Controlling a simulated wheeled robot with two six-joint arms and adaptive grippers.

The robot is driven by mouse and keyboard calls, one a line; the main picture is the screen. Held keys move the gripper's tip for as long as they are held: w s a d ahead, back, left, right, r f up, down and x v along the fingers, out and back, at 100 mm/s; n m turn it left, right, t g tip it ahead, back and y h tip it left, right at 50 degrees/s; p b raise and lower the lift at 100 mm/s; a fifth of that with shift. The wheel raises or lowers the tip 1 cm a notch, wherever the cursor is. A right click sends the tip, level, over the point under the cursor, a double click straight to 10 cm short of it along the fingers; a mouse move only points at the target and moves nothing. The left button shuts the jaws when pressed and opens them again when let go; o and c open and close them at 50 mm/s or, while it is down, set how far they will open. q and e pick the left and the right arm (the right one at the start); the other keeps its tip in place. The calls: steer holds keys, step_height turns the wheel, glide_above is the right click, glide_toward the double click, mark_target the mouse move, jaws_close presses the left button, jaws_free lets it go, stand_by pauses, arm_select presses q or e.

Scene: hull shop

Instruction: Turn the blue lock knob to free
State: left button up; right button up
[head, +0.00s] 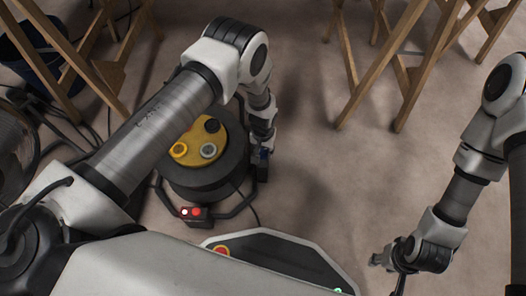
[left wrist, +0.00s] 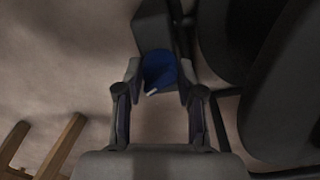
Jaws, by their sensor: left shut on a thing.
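The blue lock knob (left wrist: 158,70) sits on a dark block in the left wrist view, with a short white mark on its lower edge. My left gripper (left wrist: 158,84) has its two fingers on either side of the knob and is shut on it. In the head view the knob (head: 265,153) shows only as a small blue patch beside the dark round machine (head: 205,180), partly hidden by my left gripper (head: 262,158). My right gripper (head: 385,262) hangs at the lower right, apart from everything; its fingers are too unclear to read.
The machine has a yellow top panel (head: 187,151) and a bent dark tube frame around it. A small box with red and white buttons (head: 192,213) is at its front. Wooden trestles (head: 400,75) stand behind. Cables lie at left. The floor at centre right is clear.

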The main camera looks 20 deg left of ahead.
mark_target(263, 150)
arm_select(q)
steer(key=shift+n+b, duration=0.5)
steer(key=shift+n, duration=1)
steer(key=o, duration=1.1)
steer(key=shift+o, duration=0.2)
step_height(263, 150, up, 12)
